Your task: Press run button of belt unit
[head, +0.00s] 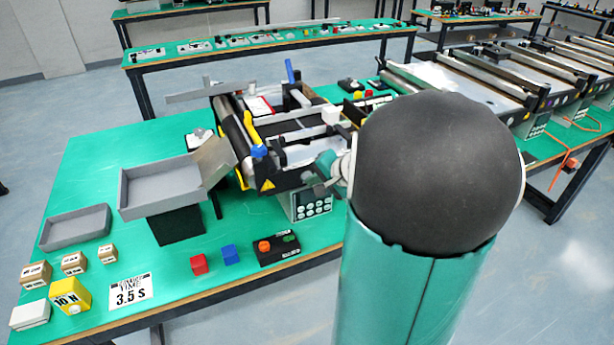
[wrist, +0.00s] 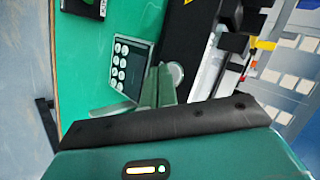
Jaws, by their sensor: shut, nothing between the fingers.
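The belt unit (head: 285,135) stands on the green table, with a dark roller and yellow side parts. Its grey panel (head: 312,204) with several round pale buttons faces the front. In the wrist view the panel (wrist: 127,68) shows to the left of the fingers. I cannot tell which button is the run button. My gripper (head: 322,182) is beside the unit, above the panel, partly hidden by my dark arm joint in the head view. In the wrist view my gripper (wrist: 163,72) is shut and empty, its tips close to the panel's edge; contact cannot be told.
A black box (head: 277,249) with an orange button lies in front of the unit. Red (head: 198,264) and blue (head: 230,254) cubes lie beside it. Grey trays (head: 75,228), small boxes and a "3.5 S" card (head: 131,290) are at left. More conveyors (head: 480,75) stand at right.

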